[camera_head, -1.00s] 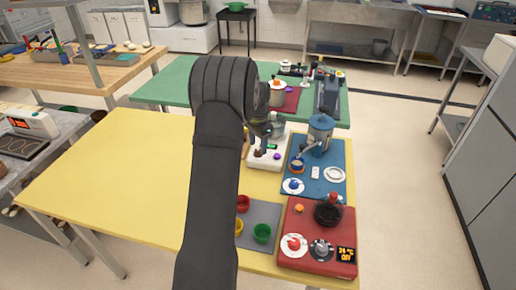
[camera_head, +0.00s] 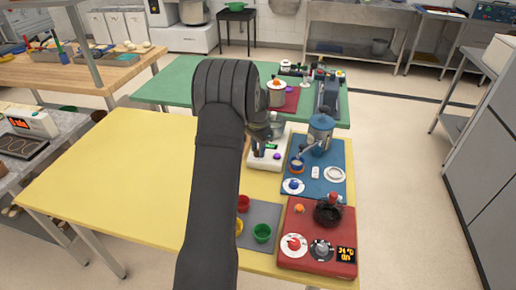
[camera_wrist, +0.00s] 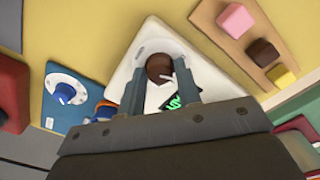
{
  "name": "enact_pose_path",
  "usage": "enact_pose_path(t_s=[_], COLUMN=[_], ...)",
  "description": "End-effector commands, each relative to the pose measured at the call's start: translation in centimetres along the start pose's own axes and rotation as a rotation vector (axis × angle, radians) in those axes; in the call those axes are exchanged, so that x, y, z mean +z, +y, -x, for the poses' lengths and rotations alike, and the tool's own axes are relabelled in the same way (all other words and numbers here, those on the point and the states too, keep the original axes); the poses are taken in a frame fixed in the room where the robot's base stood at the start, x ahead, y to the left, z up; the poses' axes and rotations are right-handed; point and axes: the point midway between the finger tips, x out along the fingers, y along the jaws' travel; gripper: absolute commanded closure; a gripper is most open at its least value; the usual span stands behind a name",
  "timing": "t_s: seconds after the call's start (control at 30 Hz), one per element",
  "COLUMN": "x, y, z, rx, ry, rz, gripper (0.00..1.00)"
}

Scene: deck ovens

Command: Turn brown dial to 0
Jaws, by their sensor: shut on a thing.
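The white device (camera_head: 264,165) stands on the yellow table, left of the blue board. It has a small green display (camera_wrist: 174,102), which I cannot read clearly, and a purple button (camera_head: 277,156). The brown dial (camera_wrist: 158,66) is round with a light pointer mark and sits between my fingers in the wrist view. My gripper (camera_wrist: 160,82) is shut on the brown dial from above. In the head view, my gripper (camera_head: 257,148) hides the dial. The scale marks around the dial are too small to read.
A blue board (camera_head: 325,185) with a blue dial (camera_wrist: 65,93) lies beside the device. A wooden strip (camera_wrist: 238,48) with pink, brown and yellow blocks is on its other side. A red station (camera_head: 320,255) is nearer. The yellow table's left half is clear.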

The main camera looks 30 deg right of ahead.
Motion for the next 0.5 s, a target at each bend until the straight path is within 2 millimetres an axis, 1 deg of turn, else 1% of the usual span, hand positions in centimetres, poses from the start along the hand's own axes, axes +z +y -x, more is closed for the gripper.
enact_pose_path(t_s=[0.27, 0.5], x=[0.00, 0.00], y=[0.00, 0.00], z=[0.03, 0.04], rx=[0.000, 0.000], ry=[0.000, 0.000], rz=[0.121, 0.312], gripper=[0.92, 0.92])
